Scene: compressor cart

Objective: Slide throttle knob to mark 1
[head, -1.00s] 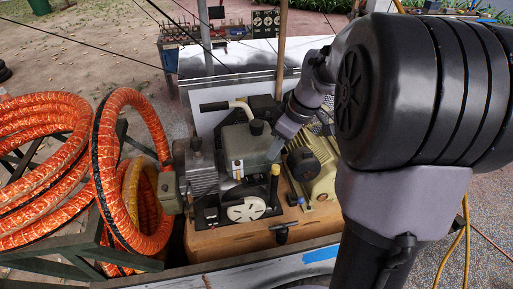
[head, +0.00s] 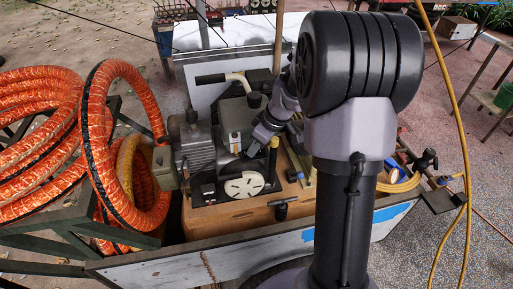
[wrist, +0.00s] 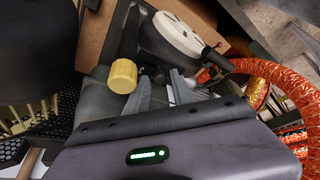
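A black control plate (head: 206,196) with a slotted white disc (head: 245,185) sits on the front of the machine. A yellow-topped black post (head: 274,143) stands right of the disc. My gripper (head: 246,153) is low behind the disc, left of the post. In the wrist view, my gripper (wrist: 161,93) has its two grey fingers apart, pointing toward the white disc (wrist: 172,35). A small dark knob-like piece (wrist: 159,77) shows between or just beyond the fingertips; I cannot tell contact. The yellow knob (wrist: 123,75) is close on the left. I cannot make out mark 1 or which piece is the throttle knob.
A grey motor (head: 195,150) stands left of my gripper, and a grey box-shaped tank (head: 238,115) behind it. A black T-handle (head: 281,210) sticks out of the wooden front. Thick orange hoses (head: 92,150) fill the left side. The cart's front rail (head: 165,268) runs below.

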